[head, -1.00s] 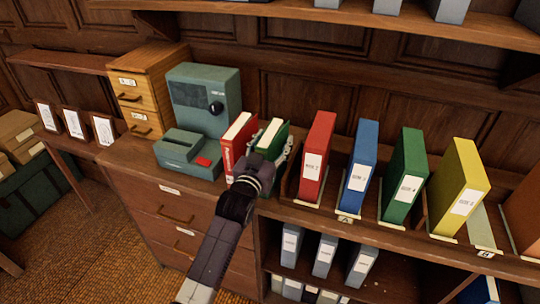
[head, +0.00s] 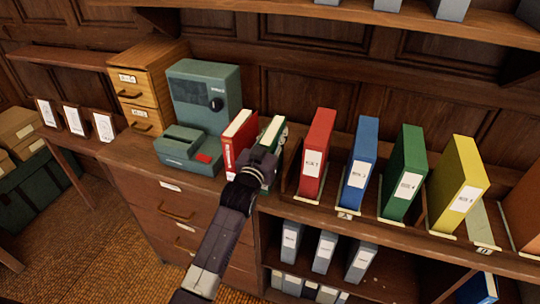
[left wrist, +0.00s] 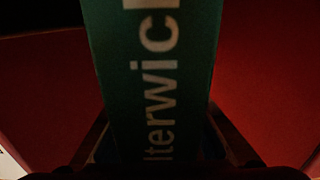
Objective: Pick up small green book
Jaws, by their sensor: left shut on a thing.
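The small green book (head: 272,132) stands upright on the cabinet top, just right of a small red book (head: 237,136). My left gripper (head: 266,155) is at the green book and shut on it; the gripper hides the book's lower part in the head view. In the left wrist view the green book's spine (left wrist: 155,75) fills the middle, with pale lettering, and the dark fingers lie at both sides of its lower end. Red surfaces show on both sides of it. I cannot tell if the book is off the cabinet top. My right gripper is not in view.
A large red binder (head: 316,150) stands close to the right, then blue (head: 360,165), green (head: 404,175) and yellow (head: 457,185) binders in a row. A grey-green machine (head: 205,95) stands to the left. A shelf (head: 320,22) runs above at the back.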

